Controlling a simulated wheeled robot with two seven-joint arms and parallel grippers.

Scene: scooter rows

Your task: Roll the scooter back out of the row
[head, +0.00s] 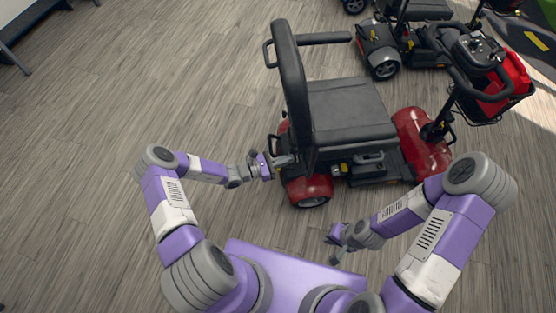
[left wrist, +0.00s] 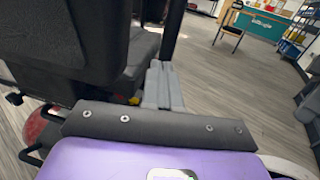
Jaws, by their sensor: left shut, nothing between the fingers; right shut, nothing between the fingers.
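A red and black mobility scooter (head: 348,110) stands upright on the floor ahead of me, its seat back (head: 291,85) to the left and its handlebar (head: 478,58) to the right. My left gripper (head: 290,160) is shut and empty at the rear of the scooter, low by the seat back. In the left wrist view its fingers (left wrist: 163,86) lie together beside the dark seat back (left wrist: 60,45); I cannot tell if they touch it. My right gripper (head: 338,256) is shut and empty, low over the floor in front of the scooter's near side and apart from it.
More scooters (head: 410,35) stand behind, at the upper right. A basket with something red (head: 508,85) hangs at the scooter's front. The floor to the left is clear, with furniture (head: 28,18) at the upper left corner. The left wrist view shows a chair (left wrist: 230,22) and a counter (left wrist: 262,25) far off.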

